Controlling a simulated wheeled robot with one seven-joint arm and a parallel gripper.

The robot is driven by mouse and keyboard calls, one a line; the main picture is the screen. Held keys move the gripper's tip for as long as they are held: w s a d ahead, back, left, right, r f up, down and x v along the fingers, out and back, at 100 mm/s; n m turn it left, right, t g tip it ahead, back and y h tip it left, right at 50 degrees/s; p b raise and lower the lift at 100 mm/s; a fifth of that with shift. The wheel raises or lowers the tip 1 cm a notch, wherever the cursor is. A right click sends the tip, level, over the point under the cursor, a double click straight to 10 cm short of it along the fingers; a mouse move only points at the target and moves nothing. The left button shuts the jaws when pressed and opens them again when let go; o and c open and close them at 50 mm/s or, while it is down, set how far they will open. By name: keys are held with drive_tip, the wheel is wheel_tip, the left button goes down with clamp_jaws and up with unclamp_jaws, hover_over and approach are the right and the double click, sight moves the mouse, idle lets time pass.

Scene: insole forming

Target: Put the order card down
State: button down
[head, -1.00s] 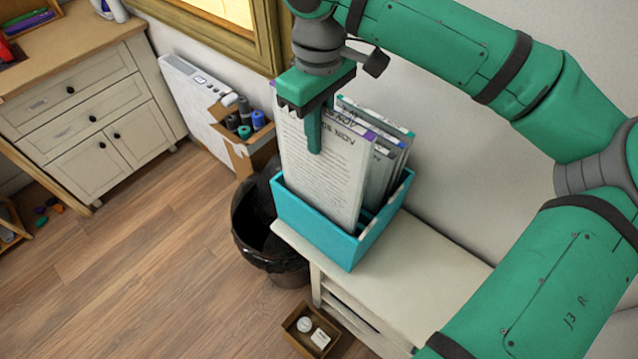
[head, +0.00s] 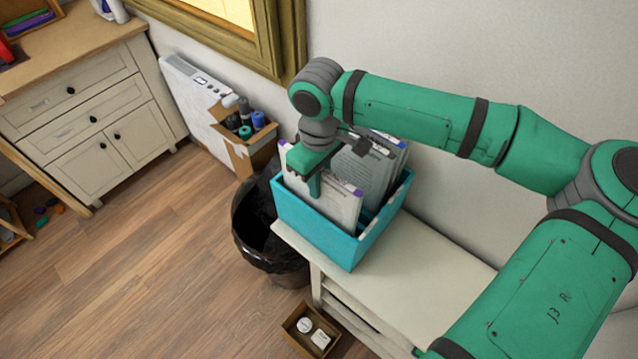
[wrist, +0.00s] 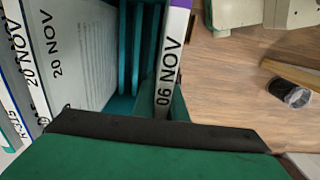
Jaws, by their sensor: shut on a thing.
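The order card (head: 335,206) is a white printed sheet with a purple corner. In the wrist view its edge tab (wrist: 171,70) reads "06 NOV". My gripper (head: 314,187) is shut on its top edge. The card stands upright with its lower part inside the front of the teal box (head: 308,231), hidden by the front wall. Whether its bottom touches the box floor is hidden. Other cards (head: 368,172) stand behind it in the box; in the wrist view two tabs (wrist: 55,60) read "20 NOV". Teal dividers (wrist: 138,45) lie between.
The box stands on a white shelf unit (head: 425,275), whose top is bare to the right. A black-lined bin (head: 262,235) is close on the left. A carton of rolls (head: 250,150) and a wall lie behind. A small tray (head: 305,318) is on the floor.

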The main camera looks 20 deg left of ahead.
drive_tip(key=shift+w+f, duration=0.1)
drive_tip(key=shift+f, duration=0.1)
drive_tip(key=c, duration=1.8)
unclamp_jaws()
drive_tip(key=shift+w, duration=0.15)
drive_tip(key=r, duration=1.1)
drive_tip(key=shift+s, duration=0.2)
drive_tip(key=shift+w+r, duration=0.15)
drive_tip(key=shift+r, duration=0.45)
drive_tip(key=shift+d, duration=0.2)
drive_tip(key=shift+s+a, duration=0.2)
drive_tip(key=shift+a, duration=0.15)
